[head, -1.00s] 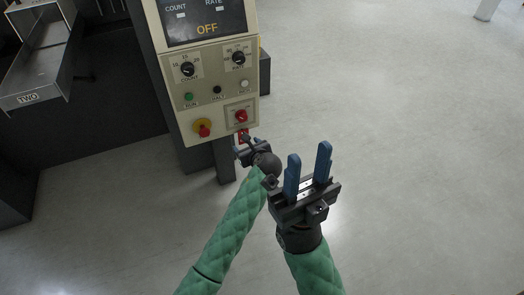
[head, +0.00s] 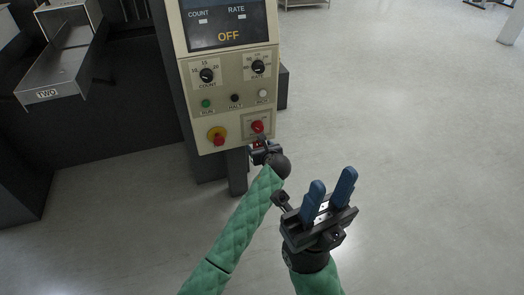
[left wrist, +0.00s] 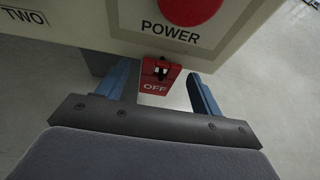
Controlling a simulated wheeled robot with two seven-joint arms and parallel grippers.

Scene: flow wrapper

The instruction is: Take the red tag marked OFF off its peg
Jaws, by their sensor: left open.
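The red tag marked OFF (left wrist: 158,78) hangs just below the panel's lower edge, under the red POWER knob (left wrist: 190,8), in the left wrist view. A dark slot or peg end shows near its top. My left gripper (head: 260,147) is open; its blue fingers stand on either side of the tag, with a visible gap on each side. In the head view the tag is mostly hidden by this gripper. My right gripper (head: 331,178) is open and empty, out to the right over the floor.
The beige control panel (head: 228,130) stands on a dark post (head: 237,172) and overhangs my left gripper closely. It carries knobs, a yellow-ringed red button (head: 217,138) and an OFF display. A metal chute (head: 62,75) marked TWO is at left. Floor at right is clear.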

